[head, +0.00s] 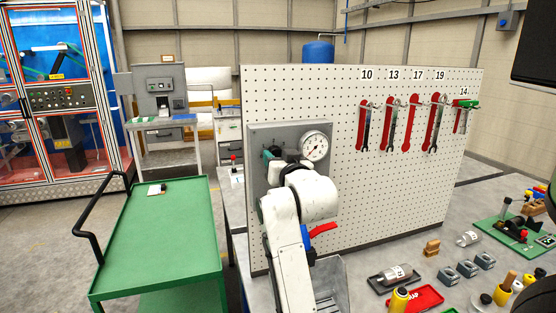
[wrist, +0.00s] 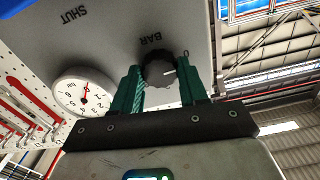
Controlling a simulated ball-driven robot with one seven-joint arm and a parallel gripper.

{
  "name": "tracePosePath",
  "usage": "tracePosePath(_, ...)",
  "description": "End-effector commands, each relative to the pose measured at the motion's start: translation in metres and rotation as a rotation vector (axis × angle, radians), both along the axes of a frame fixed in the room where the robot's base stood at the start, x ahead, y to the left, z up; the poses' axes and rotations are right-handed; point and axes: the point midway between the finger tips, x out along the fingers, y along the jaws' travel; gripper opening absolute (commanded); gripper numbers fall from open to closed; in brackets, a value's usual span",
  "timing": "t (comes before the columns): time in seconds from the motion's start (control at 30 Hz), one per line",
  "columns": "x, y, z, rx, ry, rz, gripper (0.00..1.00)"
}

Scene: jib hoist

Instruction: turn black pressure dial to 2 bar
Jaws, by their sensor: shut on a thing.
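The black pressure dial (wrist: 160,72) sits on a grey panel (wrist: 105,30) marked BAR and SHUT. It has a short white mark on its face. My gripper (wrist: 159,68) has its teal fingers on either side of the dial and is shut on it. In the head view the gauge (head: 314,146) shows at the panel's upper right, while my arm largely hides the dial.
A white pegboard (head: 350,190) with hanging wrenches stands behind the panel. A red lever (head: 321,230) shows right of my arm. A green cart (head: 160,235) is at the left. Bottles, trays and small parts lie on the bench (head: 375,262) at the right.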

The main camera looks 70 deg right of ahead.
Motion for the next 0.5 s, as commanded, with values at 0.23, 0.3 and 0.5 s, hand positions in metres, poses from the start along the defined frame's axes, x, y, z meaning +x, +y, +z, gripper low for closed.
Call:
tracePosePath(0.23, 0.0006, 0.0004, -0.0013, 0.132, -0.154, 0.001, 0.12)
tracePosePath(0.3, 0.0010, 0.0007, -0.0016, 0.175, -0.206, 0.002, 0.12)
tracePosePath(0.5, 0.0006, 0.0004, -0.0018, 0.300, -0.350, 0.001, 0.12)
